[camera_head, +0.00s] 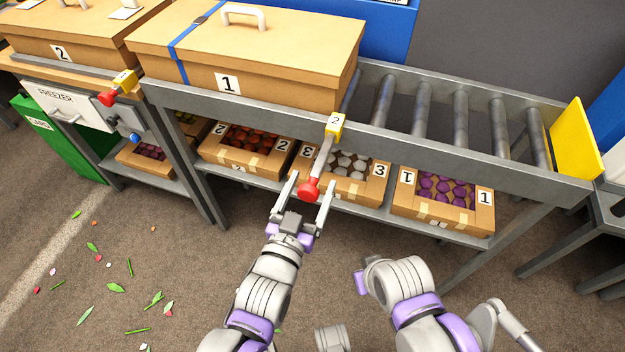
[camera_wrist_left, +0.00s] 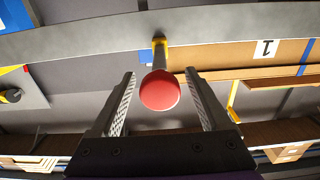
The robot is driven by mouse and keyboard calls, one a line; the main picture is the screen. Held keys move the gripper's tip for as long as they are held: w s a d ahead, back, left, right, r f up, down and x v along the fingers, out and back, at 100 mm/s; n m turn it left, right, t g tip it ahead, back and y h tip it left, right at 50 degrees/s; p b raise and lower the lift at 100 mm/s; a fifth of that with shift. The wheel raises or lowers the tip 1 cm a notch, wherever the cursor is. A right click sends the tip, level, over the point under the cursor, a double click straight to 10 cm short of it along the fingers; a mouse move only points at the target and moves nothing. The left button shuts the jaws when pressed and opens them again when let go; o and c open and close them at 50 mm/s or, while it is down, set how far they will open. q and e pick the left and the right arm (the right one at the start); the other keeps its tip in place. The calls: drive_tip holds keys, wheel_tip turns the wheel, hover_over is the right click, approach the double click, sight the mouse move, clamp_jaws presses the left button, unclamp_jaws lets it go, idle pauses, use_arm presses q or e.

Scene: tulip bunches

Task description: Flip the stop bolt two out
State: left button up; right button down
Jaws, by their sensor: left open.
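The stop bolt (camera_head: 320,157) hangs from the front rail of the roller conveyor. It has a yellow block (camera_head: 336,126) with a small dark mark that I cannot read surely, a grey rod and a red ball knob (camera_head: 309,191). The rod slants down and out toward me. My left gripper (camera_head: 313,181) is open, with one finger on each side of the knob. In the left wrist view the red knob (camera_wrist_left: 160,91) sits between the open fingertips (camera_wrist_left: 160,75), with gaps on both sides. My right arm shows at the lower right, but its fingers are not visible.
A second stop bolt with a red knob (camera_head: 107,98) is on the left, by the freezer (camera_head: 70,108). A large box labelled 1 (camera_head: 228,83) stands on the conveyor. Crates of tulip bunches (camera_head: 443,203) sit on the shelf below, behind my left gripper.

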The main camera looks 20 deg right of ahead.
use_arm(q)
drive_tip(key=p+v, duration=0.1)
drive_tip(key=v, duration=0.8)
drive_tip(key=shift+s+a, duration=0.15)
drive_tip(key=shift+s, duration=0.05)
